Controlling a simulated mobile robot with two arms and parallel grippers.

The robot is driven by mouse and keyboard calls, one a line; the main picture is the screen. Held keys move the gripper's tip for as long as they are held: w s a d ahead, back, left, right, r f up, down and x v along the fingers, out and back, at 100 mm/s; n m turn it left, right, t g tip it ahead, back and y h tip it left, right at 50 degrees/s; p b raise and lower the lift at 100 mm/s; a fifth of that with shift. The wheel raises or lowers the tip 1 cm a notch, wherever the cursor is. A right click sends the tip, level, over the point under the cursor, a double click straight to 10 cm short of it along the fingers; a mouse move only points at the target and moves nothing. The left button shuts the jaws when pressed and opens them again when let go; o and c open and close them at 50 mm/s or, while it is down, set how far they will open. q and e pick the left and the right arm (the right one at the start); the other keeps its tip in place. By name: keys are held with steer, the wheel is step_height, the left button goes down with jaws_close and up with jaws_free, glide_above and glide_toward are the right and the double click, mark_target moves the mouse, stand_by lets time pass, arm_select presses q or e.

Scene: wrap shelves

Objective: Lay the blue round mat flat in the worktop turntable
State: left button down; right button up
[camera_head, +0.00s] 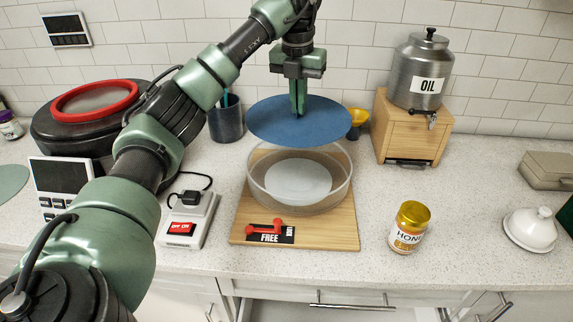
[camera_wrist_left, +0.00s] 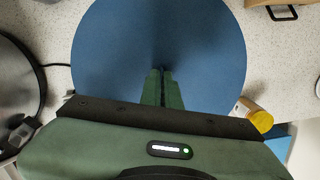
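The blue round mat (camera_head: 285,122) is held up in the air above the worktop turntable. My left gripper (camera_head: 298,112) points down and is shut on the mat near its middle. In the left wrist view the mat (camera_wrist_left: 110,50) spreads around the closed fingers (camera_wrist_left: 162,75). The turntable (camera_head: 335,201) is a clear round bowl-like tray on a wooden board, with a pale disc in its floor. The mat hangs above it, slightly tilted and apart from it, hiding part of its far rim. My right gripper does not show.
A red lever marked FREE (camera_head: 266,230) sits on the board's front. A honey jar (camera_head: 409,228) stands right of it, and a white switch box (camera_head: 188,219) left. An oil canister (camera_head: 420,72) on a wooden stand (camera_head: 409,130), a dark cup (camera_head: 226,120) and a yellow funnel (camera_head: 358,120) stand behind.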

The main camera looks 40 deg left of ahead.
mark_target(302, 118)
arm_select(q)
steer(key=f, duration=0.2)
steer(key=d+f, duration=0.1)
steer(key=f, duration=0.2)
steer(key=shift+d, duration=0.1)
steer(key=f, duration=0.5)
steer(key=a+f+p, duration=0.1)
steer(key=f, duration=0.2)
steer(key=shift+w, duration=0.1)
steer(key=shift+d+f, duration=0.2)
steer(key=shift+f, duration=0.65)
step_height(302, 118, down, 4)
steer(key=shift+a+r+p, duration=0.1)
steer(key=shift+r+p, duration=0.1)
steer(key=shift+p, duration=0.25)
steer(key=shift+f, duration=0.1)
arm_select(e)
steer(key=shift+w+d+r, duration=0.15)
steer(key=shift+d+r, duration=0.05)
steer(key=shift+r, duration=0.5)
arm_select(q)
steer(key=shift+f, duration=0.1)
steer(key=c, duration=2.1)
jaws_free()
steer(key=shift+f, duration=0.1)
steer(key=o, duration=0.5)
steer(key=shift+c, duration=0.2)
